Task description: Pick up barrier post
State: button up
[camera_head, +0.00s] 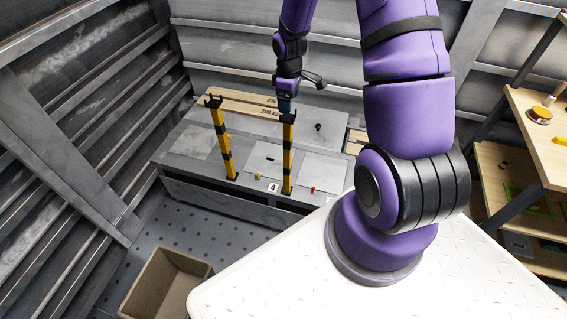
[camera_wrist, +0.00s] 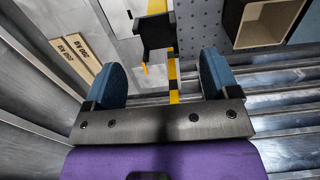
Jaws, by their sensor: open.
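Two yellow-and-black barrier posts stand upright on a low grey platform (camera_head: 180,163), a left post (camera_head: 222,142) and a right post (camera_head: 288,160), each with a dark bracket on top. My gripper (camera_head: 287,103) is just above the top of the right post. In the wrist view my gripper (camera_wrist: 160,77) is open, its two blue fingers spread apart. A yellow-and-black post strip (camera_wrist: 173,72) shows in the gap between them, with a black bracket (camera_wrist: 155,32) beyond the fingertips. Which post each piece belongs to, and whether the fingers touch the right post, I cannot tell.
Wooden boards (camera_head: 235,103) marked 200 KG lie behind the posts. A numbered card (camera_head: 273,187) and a small red piece (camera_head: 313,190) are near the right post's foot. An open brown box (camera_head: 165,284) stands on the floor, front left. Shelving (camera_head: 520,170) stands right.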

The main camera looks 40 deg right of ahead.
aim_at(288, 118)
jog(key=shift+w+f, duration=0.15)
jog(key=shift+f, duration=4.35)
grip_shut()
